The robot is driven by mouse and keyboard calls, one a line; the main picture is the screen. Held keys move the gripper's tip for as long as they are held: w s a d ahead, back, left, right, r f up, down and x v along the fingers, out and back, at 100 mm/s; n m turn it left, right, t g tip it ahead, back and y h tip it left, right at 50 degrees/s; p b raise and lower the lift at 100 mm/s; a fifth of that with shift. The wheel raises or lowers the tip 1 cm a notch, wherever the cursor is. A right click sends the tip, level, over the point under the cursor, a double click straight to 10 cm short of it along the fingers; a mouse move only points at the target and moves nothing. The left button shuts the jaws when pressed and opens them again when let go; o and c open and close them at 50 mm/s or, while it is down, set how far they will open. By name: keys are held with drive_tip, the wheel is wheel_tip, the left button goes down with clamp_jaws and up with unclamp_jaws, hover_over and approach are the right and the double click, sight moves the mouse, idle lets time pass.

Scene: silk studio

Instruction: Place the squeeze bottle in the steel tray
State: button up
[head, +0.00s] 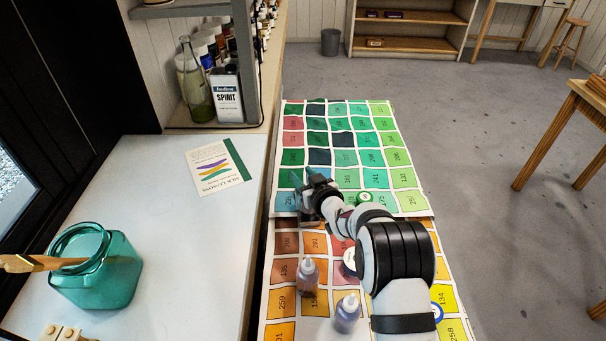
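Two small translucent squeeze bottles with pale tips stand upright on the printed colour chart. One bottle (307,276) has a pinkish tint, and a more bluish bottle (347,314) stands nearer, to its right. My gripper (306,186) is farther back over the chart, apart from both bottles. It is small and dark here, and its finger opening is not clear. A small greyish edge (308,220) shows just below the gripper; I cannot tell whether it is the steel tray. My arm hides part of the chart.
The colour chart (374,152) covers a narrow bench. Round lids or tapes lie on it, one green-rimmed (365,197) and one blue-rimmed (437,312). A white table (190,240) at left holds a teal glass jar (95,270) and a card (214,165). A shelf with bottles stands behind.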

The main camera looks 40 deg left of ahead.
drive_tip(key=r+v, duration=0.1)
drive_tip(key=v, duration=1.1)
drive_tip(key=w+d+r+m+t+h, duration=0.2)
drive_tip(key=w+d+m+h, duration=0.15)
drive_tip(key=d, duration=0.45)
drive_tip(key=w+d+r+m+t+h, duration=0.1)
drive_tip(key=w+d+r+m+h, duration=0.2)
drive_tip(key=d, duration=0.5)
drive_tip(key=s+d+m+h, duration=0.1)
drive_tip(key=d+m+h, duration=0.25)
drive_tip(key=d, duration=0.75)
drive_tip(key=s+d+m+g+h, duration=0.3)
drive_tip(key=s+d+m+g, duration=0.25)
drive_tip(key=s+d, duration=0.9)
drive_tip(key=s+a+r+m+g+y, duration=0.1)
drive_tip(key=s+m+g, duration=0.2)
drive_tip(key=s, duration=1.1)
drive_tip(key=shift+m, duration=0.35)
